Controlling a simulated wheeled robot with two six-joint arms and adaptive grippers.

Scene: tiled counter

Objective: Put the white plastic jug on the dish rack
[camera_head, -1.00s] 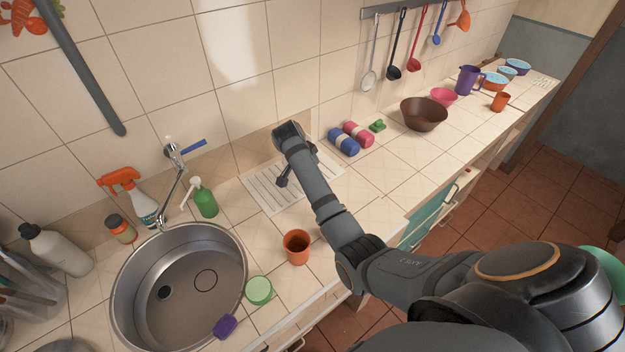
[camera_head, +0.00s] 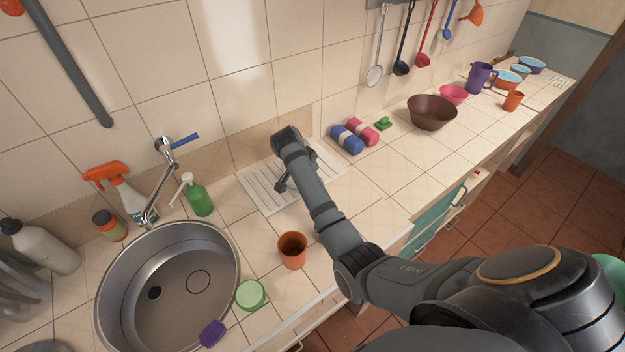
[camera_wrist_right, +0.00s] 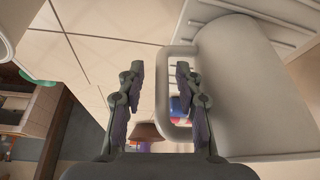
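The white plastic jug (camera_wrist_right: 245,85) fills the right side of the right wrist view, with its loop handle (camera_wrist_right: 161,100) toward the middle. My right gripper (camera_wrist_right: 160,78) is open; its fingers stand on either side of the handle's outer bar, with a visible gap to the left finger. The dish rack (camera_head: 262,193) is a white ribbed tray on the counter by the wall. My right arm crosses over it in the head view and hides part of it. Ribs also show behind the jug. I cannot make out the jug in the head view. My left gripper is not in view.
The sink (camera_head: 170,290) and green soap bottle (camera_head: 198,197) are left of the rack. An orange cup (camera_head: 292,252) stands in front. Blue (camera_head: 346,139) and pink (camera_head: 363,131) rolls and a brown bowl (camera_head: 432,113) are to the right.

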